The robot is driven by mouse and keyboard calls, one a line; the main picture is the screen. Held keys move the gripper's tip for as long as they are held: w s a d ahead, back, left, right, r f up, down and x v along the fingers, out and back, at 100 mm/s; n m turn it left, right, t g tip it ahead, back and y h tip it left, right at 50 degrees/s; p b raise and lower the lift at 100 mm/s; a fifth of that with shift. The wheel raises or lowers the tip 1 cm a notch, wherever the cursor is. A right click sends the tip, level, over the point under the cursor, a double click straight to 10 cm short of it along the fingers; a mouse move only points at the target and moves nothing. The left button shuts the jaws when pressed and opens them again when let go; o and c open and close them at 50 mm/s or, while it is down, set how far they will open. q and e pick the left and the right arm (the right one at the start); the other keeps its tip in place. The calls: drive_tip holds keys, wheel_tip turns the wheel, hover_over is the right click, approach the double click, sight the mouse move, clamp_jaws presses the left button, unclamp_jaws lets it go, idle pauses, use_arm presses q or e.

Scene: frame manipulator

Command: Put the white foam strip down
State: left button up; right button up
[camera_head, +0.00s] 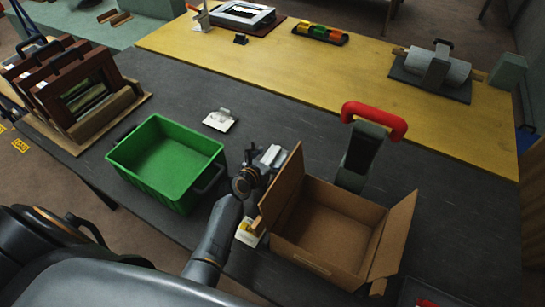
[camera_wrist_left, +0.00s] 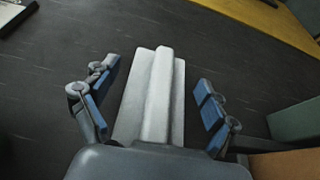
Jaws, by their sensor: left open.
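The white foam strip (camera_wrist_left: 158,95) lies lengthwise between the spread fingers of my left gripper (camera_wrist_left: 155,98) in the left wrist view. It looks like a narrow raised bar along a wider, flat pale piece; I cannot tell whether these are one piece. Dark tabletop shows on both sides, between the strip and the blue finger pads. In the head view the strip (camera_head: 270,156) is small and partly hidden by my left gripper (camera_head: 262,163), between the green bin and the cardboard box. My left gripper is open. My right gripper is not in view.
An open cardboard box (camera_head: 322,236) stands close to the right of my left gripper, its flap near my wrist. A green bin (camera_head: 160,140) stands left. A red-handled tool (camera_head: 372,120) is behind the box. Dark tabletop (camera_head: 285,115) is clear towards the yellow mat (camera_head: 270,62).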

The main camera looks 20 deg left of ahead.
use_arm(q)
drive_tip(key=shift+r, duration=0.15)
drive_tip(key=shift+s+r+p, duration=0.25)
drive_tip(key=shift+p, duration=0.15)
drive_tip(key=p+v, duration=0.5)
drive_tip(key=v, duration=0.5)
drive_tip(key=shift+s+r, duration=0.1)
drive_tip(key=shift+s, duration=0.2)
drive_tip(key=shift+s+r+p, duration=0.1)
drive_tip(key=shift+s+p, duration=0.2)
drive_tip(key=shift+s, duration=0.1)
